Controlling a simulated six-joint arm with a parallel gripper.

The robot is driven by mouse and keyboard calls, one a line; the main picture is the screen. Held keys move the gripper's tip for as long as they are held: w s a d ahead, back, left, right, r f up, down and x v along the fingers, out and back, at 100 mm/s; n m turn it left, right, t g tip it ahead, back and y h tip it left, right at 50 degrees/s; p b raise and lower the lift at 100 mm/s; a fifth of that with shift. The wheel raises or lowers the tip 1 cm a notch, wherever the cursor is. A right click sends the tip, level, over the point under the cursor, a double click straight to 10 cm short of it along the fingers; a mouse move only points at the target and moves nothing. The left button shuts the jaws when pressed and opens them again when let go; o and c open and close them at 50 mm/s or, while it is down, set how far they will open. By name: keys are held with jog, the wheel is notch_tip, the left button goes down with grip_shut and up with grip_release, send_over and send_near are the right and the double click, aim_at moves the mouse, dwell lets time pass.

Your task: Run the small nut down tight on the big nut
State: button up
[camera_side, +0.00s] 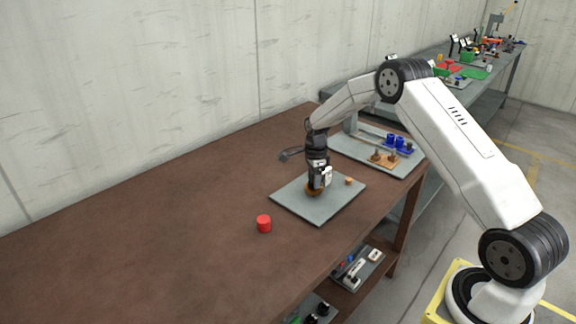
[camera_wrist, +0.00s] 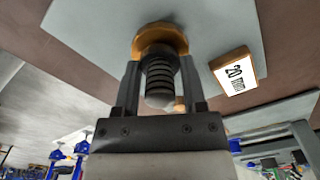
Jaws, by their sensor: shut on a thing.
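In the wrist view a dark threaded screw (camera_wrist: 160,77) stands between my two fingers. An orange-brown big nut (camera_wrist: 176,34) is around it, just beyond the fingertips. My gripper (camera_wrist: 158,58) is shut at a dark ring, which looks like the small nut (camera_wrist: 155,51), against or very near the big nut's face; any gap is hidden. In the side view my gripper (camera_side: 317,184) points down over the grey plate (camera_side: 290,195). The orange big nut (camera_side: 311,190) shows below it, and the screw and small nut are hidden there.
A red cylinder (camera_side: 264,223) stands on the brown bench (camera_side: 180,235), left of the plate. A second grey plate with blue and orange parts (camera_side: 383,158) is behind. The left bench is clear.

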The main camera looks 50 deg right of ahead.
jog(key=o, duration=0.8)
jog(key=shift+a, duration=0.1)
jog(key=n, duration=0.6)
jog(key=shift+n, duration=0.3)
jog(key=n, duration=0.3)
jog(key=shift+n, duration=0.4)
jog(key=n, duration=0.3)
jog(key=shift+n, duration=0.3)
jog(key=n, duration=1)
